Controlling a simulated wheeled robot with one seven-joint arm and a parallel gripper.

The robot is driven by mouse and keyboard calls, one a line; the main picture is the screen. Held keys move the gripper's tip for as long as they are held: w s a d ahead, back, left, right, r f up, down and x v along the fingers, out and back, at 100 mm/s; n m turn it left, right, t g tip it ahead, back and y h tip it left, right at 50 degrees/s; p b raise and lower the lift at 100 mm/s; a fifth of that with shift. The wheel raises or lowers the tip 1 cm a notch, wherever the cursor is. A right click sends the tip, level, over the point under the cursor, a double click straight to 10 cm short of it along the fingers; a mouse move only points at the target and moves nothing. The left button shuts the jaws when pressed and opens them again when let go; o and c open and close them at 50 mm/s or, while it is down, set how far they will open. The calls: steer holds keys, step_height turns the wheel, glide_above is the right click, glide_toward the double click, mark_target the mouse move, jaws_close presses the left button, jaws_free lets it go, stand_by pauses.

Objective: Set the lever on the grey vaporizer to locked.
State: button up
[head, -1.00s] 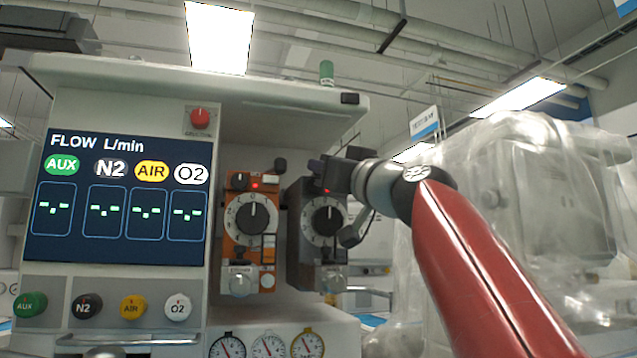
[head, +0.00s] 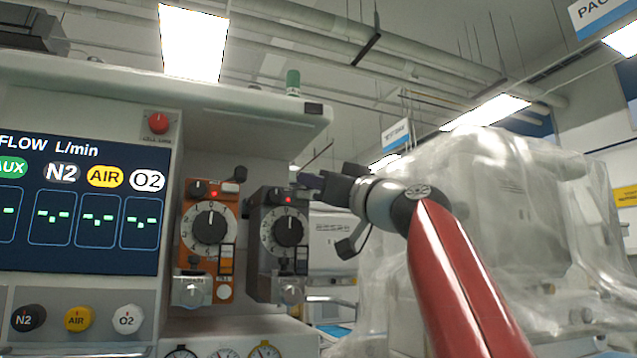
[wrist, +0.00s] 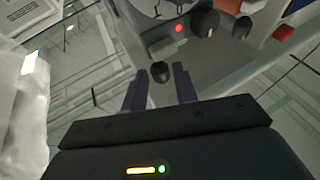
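The grey vaporizer (head: 262,262) hangs right of the orange vaporizer (head: 226,205). It has a round black dial (head: 288,231) and a lit red light; the light (wrist: 178,28) also shows in the wrist view. A black ball knob (wrist: 160,72), apparently the end of its lever, lies at the mouth of my gripper (wrist: 159,70). The fingers are apart, one on each side of the knob; contact cannot be told. In the head view my gripper (head: 306,181) is at the vaporizer's upper right, and the lever is hidden or indistinct there.
The flow display (head: 75,205) and a red knob (head: 158,123) are on the machine to the left. The machine's top ledge (head: 270,112) overhangs the vaporizers. A plastic-covered machine (head: 490,230) stands behind my arm on the right.

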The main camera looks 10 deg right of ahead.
steer(key=b+v, duration=0.4)
steer(key=v, duration=0.3)
steer(key=shift+s+d, duration=0.2)
steer(key=shift+s, duration=0.1)
steer(key=shift+f, duration=0.1)
